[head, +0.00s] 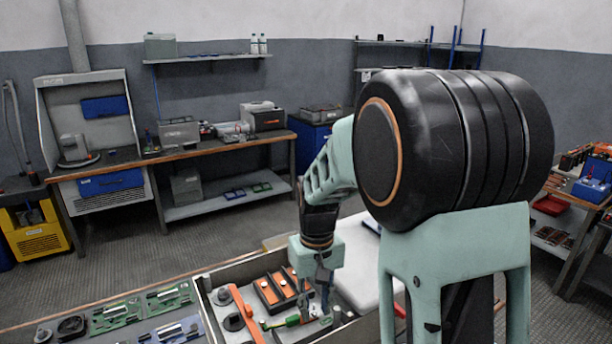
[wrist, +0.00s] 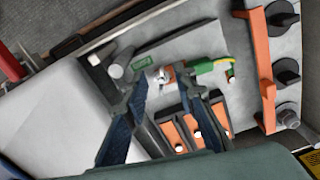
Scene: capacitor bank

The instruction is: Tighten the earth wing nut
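The earth wing nut (wrist: 162,76) appears as a small pale metal piece at the end of the green-and-yellow earth lead (wrist: 212,66) in the wrist view. A small green label (wrist: 142,63) lies beside it. My gripper (wrist: 153,78) is open, with one dark finger on each side of the nut and visible gaps between. I cannot tell if the fingertips are level with it. In the head view my gripper (head: 325,290) points down into the bank's case, near the green-and-yellow lead (head: 290,321); the nut is too small to make out there.
An orange bar (wrist: 262,70) and black knobs (wrist: 286,72) stand right of the lead in the wrist view. Orange-topped blocks (wrist: 177,134) lie close below the nut. The case wall (head: 222,271) surrounds these parts. Circuit boards (head: 115,313) lie on the bench at left.

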